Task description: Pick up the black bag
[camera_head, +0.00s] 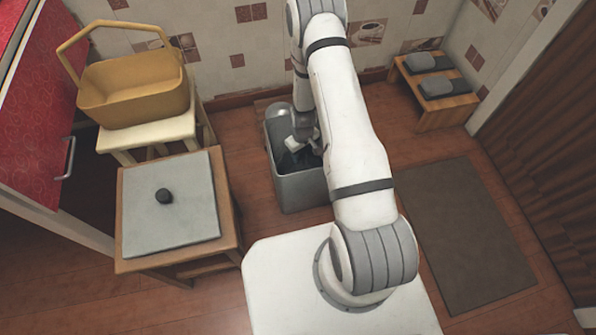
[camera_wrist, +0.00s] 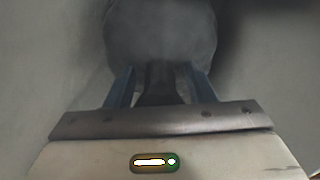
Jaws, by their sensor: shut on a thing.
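The black bag (camera_wrist: 160,38) shows in the wrist view as a rounded dark grey mass ahead of my gripper (camera_wrist: 160,80). A narrow dark neck of it runs between the two bluish fingers, which are shut on it. In the head view my gripper (camera_head: 304,145) reaches down into a grey metal bin (camera_head: 302,190). Dark material (camera_head: 289,162) shows low inside the bin beside my gripper. My arm and the bin walls hide most of the bag there.
A wooden rack (camera_head: 443,116) and brown mat (camera_head: 462,235) lie right.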

